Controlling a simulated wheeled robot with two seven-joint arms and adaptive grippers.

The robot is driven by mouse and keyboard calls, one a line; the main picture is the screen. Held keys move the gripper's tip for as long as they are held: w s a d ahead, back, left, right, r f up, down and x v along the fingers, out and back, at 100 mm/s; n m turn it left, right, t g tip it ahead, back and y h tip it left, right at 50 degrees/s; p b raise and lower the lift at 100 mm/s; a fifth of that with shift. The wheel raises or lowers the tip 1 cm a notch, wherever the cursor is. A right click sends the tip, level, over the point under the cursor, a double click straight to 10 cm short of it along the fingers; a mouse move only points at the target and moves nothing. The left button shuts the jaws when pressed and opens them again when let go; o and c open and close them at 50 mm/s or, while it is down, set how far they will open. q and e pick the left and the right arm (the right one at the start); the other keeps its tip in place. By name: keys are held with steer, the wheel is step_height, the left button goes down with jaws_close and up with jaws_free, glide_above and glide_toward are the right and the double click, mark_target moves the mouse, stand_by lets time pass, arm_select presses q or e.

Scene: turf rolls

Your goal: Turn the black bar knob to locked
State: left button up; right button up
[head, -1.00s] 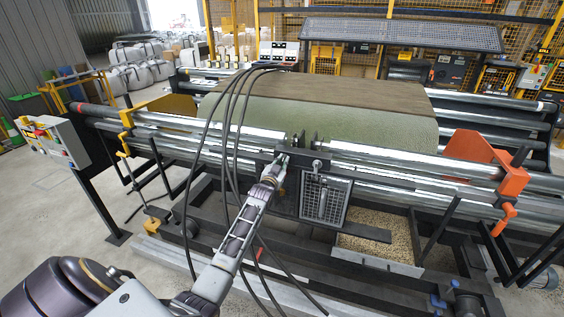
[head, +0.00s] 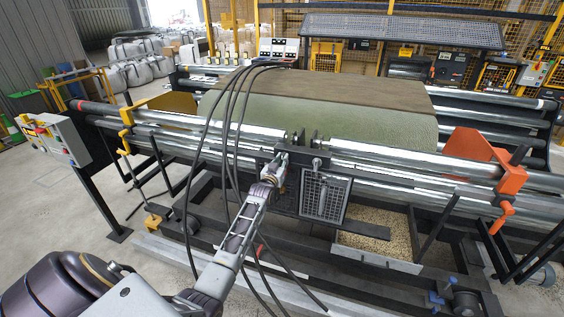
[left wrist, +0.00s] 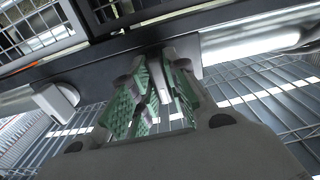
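My left gripper (head: 280,160) is at the dark bracket (head: 262,154) on the machine's front rail, just left of the mesh-fronted panel (head: 324,195). In the left wrist view, its two green-padded fingers (left wrist: 160,66) reach up to the dark rail (left wrist: 120,52). A narrow pale strip with dark edges shows between the fingers, close to the rail. The black bar knob cannot be made out clearly; the fingers and hand cover that spot. I cannot tell whether the fingers touch or grip anything. My right gripper is out of view.
Black cables (head: 232,130) hang in front of the machine, close to my left arm. A turf sheet (head: 330,115) lies over the rollers behind the rail. An orange bracket (head: 482,150) stands at the right, and a control box (head: 52,138) on a post at the left.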

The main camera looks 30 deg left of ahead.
arm_select(q)
steer(key=o, duration=0.3)
steer(key=shift+v, duration=5.95)
steer(key=shift+f, duration=0.1)
